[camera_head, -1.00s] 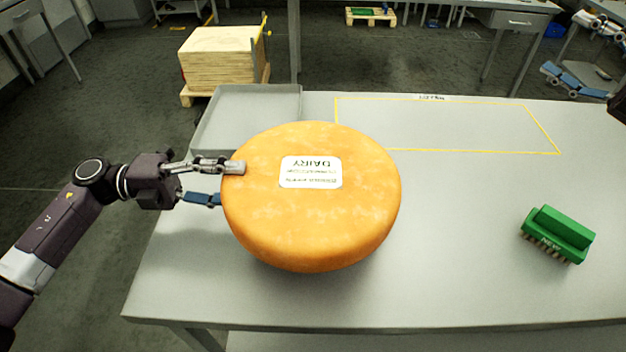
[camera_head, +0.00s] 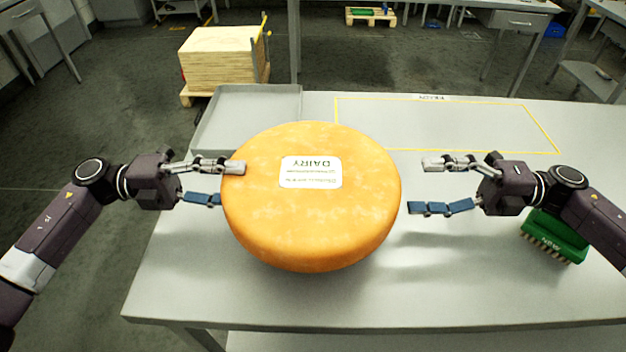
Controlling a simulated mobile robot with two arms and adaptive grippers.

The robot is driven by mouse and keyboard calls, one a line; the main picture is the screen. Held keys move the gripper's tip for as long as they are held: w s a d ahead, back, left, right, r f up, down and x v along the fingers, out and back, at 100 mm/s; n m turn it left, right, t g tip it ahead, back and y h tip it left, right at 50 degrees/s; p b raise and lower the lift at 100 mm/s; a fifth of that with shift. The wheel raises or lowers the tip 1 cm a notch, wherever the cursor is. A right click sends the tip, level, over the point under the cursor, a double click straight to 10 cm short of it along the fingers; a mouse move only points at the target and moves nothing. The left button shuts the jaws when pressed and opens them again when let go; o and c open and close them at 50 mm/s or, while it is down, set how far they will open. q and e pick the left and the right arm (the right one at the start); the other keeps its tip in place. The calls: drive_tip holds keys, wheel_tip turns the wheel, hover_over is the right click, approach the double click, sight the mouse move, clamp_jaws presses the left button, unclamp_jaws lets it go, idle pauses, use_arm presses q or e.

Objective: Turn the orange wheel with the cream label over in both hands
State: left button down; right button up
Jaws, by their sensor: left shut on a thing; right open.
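The orange wheel (camera_head: 310,225) is lying flat, its cream label (camera_head: 311,172) facing up with the printing upside down in the picture. It appears held a little above the table. My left gripper (camera_head: 236,184) is shut on its left edge, one finger on the top face and the other reaching beneath the rim. My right gripper (camera_head: 420,185) is open just right of the wheel, its fingers level with the rim and apart from it.
The grey table (camera_head: 250,308) carries a shallow grey tray (camera_head: 208,128) behind the wheel at left. A yellow outlined area (camera_head: 460,151) at the back right is empty. A green brush (camera_head: 548,239) lies at right, partly hidden by my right arm.

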drive_tip(key=shift+a, duration=3.35)
drive_tip(key=shift+c, duration=0.4)
clamp_jaws()
